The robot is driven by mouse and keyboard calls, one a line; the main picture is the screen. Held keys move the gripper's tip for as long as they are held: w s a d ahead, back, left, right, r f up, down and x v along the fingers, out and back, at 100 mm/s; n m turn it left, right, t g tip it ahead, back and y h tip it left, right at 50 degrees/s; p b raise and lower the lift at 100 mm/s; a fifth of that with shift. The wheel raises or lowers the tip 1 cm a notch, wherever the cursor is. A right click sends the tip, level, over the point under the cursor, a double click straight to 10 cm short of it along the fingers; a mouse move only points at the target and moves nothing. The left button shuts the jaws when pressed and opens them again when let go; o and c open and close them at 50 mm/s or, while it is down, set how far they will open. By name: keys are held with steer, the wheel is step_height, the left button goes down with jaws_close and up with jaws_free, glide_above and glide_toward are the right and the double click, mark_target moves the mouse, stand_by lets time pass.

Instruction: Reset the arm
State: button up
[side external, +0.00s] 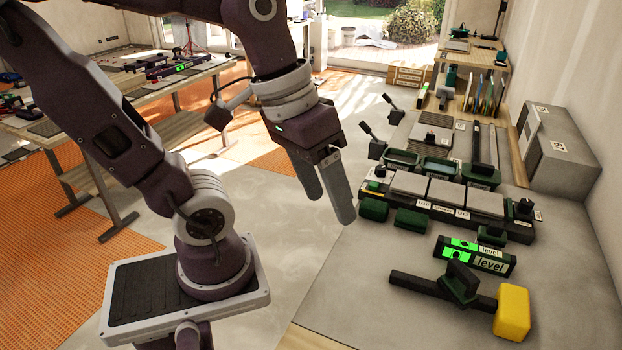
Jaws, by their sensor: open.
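My gripper (334,192) hangs in the air near the left edge of the worktable, its two grey fingers pointing down, apart and empty. It touches nothing that I can see.
The grey worktable (350,290) is bare at its near left. Behind the fixture stand green trays (439,167), lever-like parts and a rack (487,90). A grey box (560,150) stands at the right wall. A wooden bench (190,85) stands at the far left.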

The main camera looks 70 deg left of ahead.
steer(key=shift+s+a+r+m+t+y, duration=0.35)
steer(key=shift+s+a+m+t, duration=0.1)
steer(key=shift+m+t, duration=0.15)
steer(key=shift+s+a+r+m+t+y, duration=0.25)
steer(key=shift+s+a+m+t+y, duration=0.1)
steer(key=shift+s+a+m+t, duration=0.2)
